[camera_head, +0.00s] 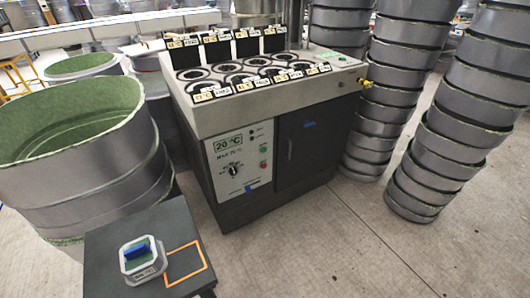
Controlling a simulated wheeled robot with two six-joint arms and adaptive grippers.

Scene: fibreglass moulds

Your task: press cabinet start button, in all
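The cabinet (305,150) stands in the middle, a grey-topped dark unit with a door on its right front. Its light control panel (240,163) shows a "20 °C" label (229,143) and a black knob (233,169). A small green button (263,149) sits on the panel's right side, with a small red button (263,165) below it. Which one is labelled start is too small to read. A small green spot (342,57) also shows on the cabinet top. Neither of my grippers is in view.
Large green-lined moulds (75,130) stand at left. Tall mould stacks (400,95) stand at right. The floor (330,245) in front is clear.

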